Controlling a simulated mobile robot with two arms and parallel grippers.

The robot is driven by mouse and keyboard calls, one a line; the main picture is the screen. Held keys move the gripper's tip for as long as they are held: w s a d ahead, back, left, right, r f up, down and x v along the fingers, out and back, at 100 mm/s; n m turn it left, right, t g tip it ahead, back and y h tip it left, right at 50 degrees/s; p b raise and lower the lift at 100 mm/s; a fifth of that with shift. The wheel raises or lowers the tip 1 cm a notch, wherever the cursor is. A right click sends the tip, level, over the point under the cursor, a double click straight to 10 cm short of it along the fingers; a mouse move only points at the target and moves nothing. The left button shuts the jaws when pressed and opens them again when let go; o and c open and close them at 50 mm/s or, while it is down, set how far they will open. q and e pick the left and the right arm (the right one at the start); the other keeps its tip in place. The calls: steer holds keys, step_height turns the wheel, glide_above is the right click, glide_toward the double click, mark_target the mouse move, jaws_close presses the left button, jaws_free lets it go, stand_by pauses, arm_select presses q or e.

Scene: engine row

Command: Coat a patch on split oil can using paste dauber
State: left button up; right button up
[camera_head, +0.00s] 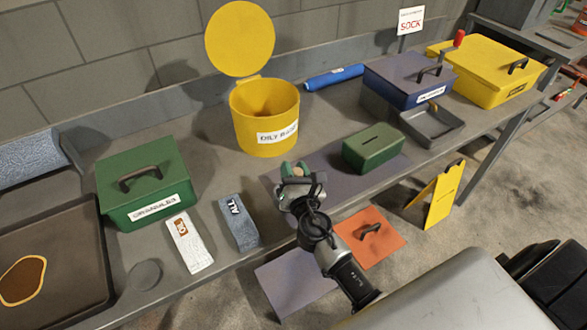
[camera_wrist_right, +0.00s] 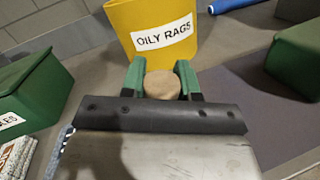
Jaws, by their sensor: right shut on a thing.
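My right gripper (camera_head: 295,172) is over the bench in front of the yellow bin. Its green fingers are shut on a tan, round-ended thing, likely the paste dauber (camera_wrist_right: 162,85). Only its rounded top shows between the fingers; the rest is hidden. A green box-shaped can with a dark slit on top, likely the split oil can (camera_head: 373,150), sits on a dark mat to the right of the gripper, apart from it. Its near edge shows in the right wrist view (camera_wrist_right: 296,62). A brown patch with a pale rim, perhaps paste (camera_head: 22,280), lies in the dark tray (camera_head: 85,235). My left gripper is not in view.
The yellow OILY RAGS bin (camera_head: 265,125) stands open behind the gripper. A green lidded box (camera_head: 148,180), a white block (camera_head: 188,243) and a grey block (camera_head: 239,222) stand left. A blue box (camera_head: 408,80) and yellow box (camera_head: 490,72) stand right. The dark mat has free room.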

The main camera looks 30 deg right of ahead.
step_height(320, 180, up, 6)
steer(key=p, duration=0.5)
steer(key=shift+r, duration=0.2)
steer(key=shift+s, duration=0.1)
stand_by(0.4)
